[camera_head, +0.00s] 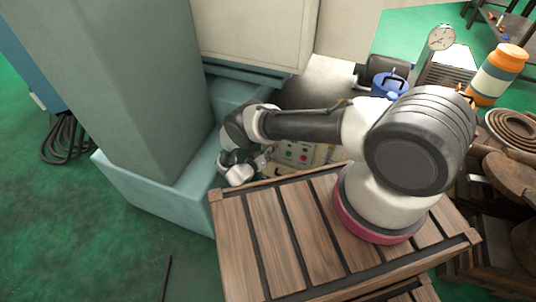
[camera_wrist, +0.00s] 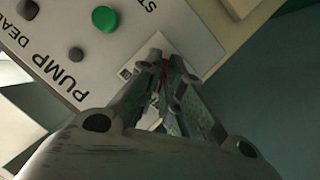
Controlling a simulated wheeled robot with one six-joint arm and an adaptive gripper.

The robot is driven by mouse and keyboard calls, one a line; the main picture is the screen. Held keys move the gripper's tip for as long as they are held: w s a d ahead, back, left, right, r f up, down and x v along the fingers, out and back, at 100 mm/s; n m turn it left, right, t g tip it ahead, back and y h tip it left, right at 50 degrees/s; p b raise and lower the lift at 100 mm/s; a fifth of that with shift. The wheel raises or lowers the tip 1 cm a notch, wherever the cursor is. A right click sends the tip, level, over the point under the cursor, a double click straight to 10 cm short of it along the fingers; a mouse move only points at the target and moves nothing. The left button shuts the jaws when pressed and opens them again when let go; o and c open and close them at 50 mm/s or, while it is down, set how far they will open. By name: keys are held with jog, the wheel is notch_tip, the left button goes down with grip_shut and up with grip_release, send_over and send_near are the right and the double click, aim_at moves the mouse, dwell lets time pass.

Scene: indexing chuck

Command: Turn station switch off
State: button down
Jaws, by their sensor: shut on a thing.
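The control panel (camera_wrist: 95,60) is pale, with dark lettering cut off at the picture edges; "PUMP" and the start of a word, "ST", can be read. The switch's position cannot be told. In the head view my gripper is small and partly hidden by the wrist.
A green button (camera_wrist: 105,18) and dark round knobs lie left of my fingers. A thick teal column (camera_head: 160,90) stands left of my arm. A slatted wooden top (camera_head: 275,240) lies in front. An orange-white jar (camera_head: 497,75) stands at right. The green floor at left is mostly clear.

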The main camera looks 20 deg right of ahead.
jog(key=shift+w+d+r, duration=0.1)
jog(key=shift+w, duration=0.1)
jog(key=c, duration=1.6)
grip_release()
jog(key=v, duration=1.2)
jog(key=shift+s, duration=0.1)
